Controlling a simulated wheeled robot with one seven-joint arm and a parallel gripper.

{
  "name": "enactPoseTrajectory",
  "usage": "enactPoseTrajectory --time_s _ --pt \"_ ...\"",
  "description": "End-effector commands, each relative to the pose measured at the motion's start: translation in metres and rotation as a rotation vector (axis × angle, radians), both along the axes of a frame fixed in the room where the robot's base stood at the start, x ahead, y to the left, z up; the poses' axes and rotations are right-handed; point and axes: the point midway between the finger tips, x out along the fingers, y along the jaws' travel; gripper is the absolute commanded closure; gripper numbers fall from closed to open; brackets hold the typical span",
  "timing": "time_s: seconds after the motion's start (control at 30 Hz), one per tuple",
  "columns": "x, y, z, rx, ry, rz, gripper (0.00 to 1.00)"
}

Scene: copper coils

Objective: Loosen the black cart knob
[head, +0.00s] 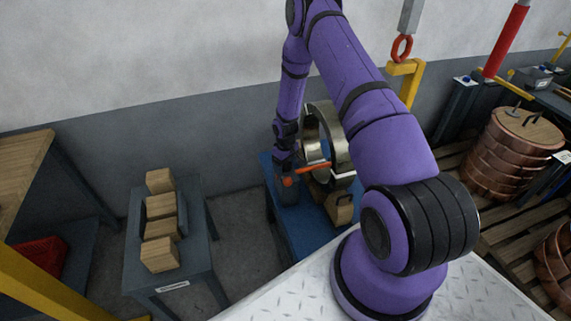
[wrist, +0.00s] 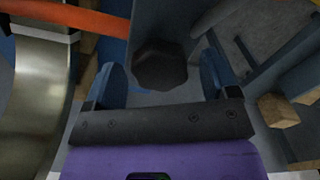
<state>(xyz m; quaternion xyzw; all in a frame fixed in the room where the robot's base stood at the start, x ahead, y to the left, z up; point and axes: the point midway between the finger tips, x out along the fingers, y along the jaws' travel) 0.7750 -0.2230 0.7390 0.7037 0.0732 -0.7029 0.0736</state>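The black knob (wrist: 160,66) shows in the wrist view as a dark, many-sided knob on a grey post of the cart. My gripper (wrist: 160,84) is open, with one blue finger to the left of the knob and one to the right. Gaps show between the knob and both fingers, so they do not appear to touch it. In the head view my gripper (head: 285,165) is low over the blue cart (head: 296,228), beside the grey post, and the knob is hidden there.
A large metal ring (head: 338,142) stands on the cart, close to my gripper. An orange bar (head: 310,170) crosses beside the gripper. A wooden block (head: 340,208) sits at the cart's right. A grey table (head: 188,275) with several wooden blocks stands left.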

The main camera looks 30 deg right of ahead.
Motion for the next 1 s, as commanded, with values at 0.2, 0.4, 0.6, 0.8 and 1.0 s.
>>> enactPoseTrajectory --time_s 0.2,0.4,0.6,0.8,1.0 --pt "0.000 0.000 0.004 0.000 0.000 -0.001 0.20" --pt "0.001 0.000 0.031 -0.001 -0.002 -0.001 0.20" --pt "0.001 0.000 0.069 0.000 -0.002 -0.002 0.20" --pt "0.000 0.000 0.096 -0.001 -0.001 -0.001 0.20" --pt "0.000 0.000 0.107 0.000 0.001 0.000 0.20"
